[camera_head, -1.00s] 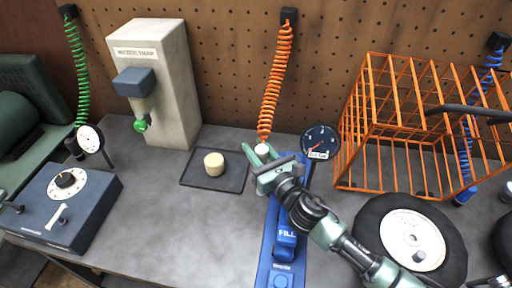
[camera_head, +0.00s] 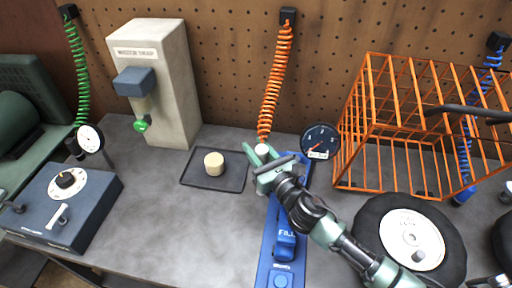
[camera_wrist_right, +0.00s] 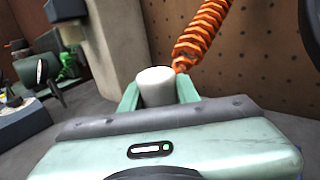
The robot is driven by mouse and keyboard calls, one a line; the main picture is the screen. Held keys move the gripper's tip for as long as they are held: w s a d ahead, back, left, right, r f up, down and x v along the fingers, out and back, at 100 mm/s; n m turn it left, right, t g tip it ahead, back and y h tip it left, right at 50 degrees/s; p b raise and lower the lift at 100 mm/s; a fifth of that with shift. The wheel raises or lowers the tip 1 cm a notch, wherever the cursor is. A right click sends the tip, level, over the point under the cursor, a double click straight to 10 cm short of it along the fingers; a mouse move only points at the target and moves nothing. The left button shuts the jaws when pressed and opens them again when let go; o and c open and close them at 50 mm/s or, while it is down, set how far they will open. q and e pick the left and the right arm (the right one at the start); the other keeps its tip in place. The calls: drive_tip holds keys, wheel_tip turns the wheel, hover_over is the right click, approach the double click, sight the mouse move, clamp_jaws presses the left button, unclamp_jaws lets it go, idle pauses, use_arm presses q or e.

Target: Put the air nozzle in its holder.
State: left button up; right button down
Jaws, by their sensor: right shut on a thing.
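The air nozzle (camera_head: 263,149) shows as a white cap at the lower end of an orange coiled hose (camera_head: 275,80). My right gripper (camera_head: 266,160) is shut on it, above the bench behind the blue unit. In the right wrist view the white nozzle (camera_wrist_right: 157,86) stands between the two green fingers, and its lower part is hidden by the gripper. A blue unit (camera_head: 268,255) marked FILL, with a round dark gauge (camera_head: 320,141) beside it, lies partly under my right gripper and arm. I cannot tell which part is the holder. My left gripper is not in view.
An orange wire cage (camera_head: 372,125) and a wheel (camera_head: 368,225) stand to the right. The bench front between box and blue unit is clear.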

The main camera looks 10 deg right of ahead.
sight(265, 163)
drive_tip(key=shift+f+b, duration=0.5)
drive_tip(key=shift+f, duration=0.15)
idle(0.4)
drive_tip(key=c, duration=1.3)
unclamp_jaws()
drive_tip(key=shift+r, duration=0.1)
drive_tip(key=shift+c, duration=0.2)
drive_tip(key=shift+v, duration=2.8)
drive_tip(key=b+v, duration=0.1)
drive_tip(key=v, duration=0.4)
drive_tip(key=shift+s, duration=0.25)
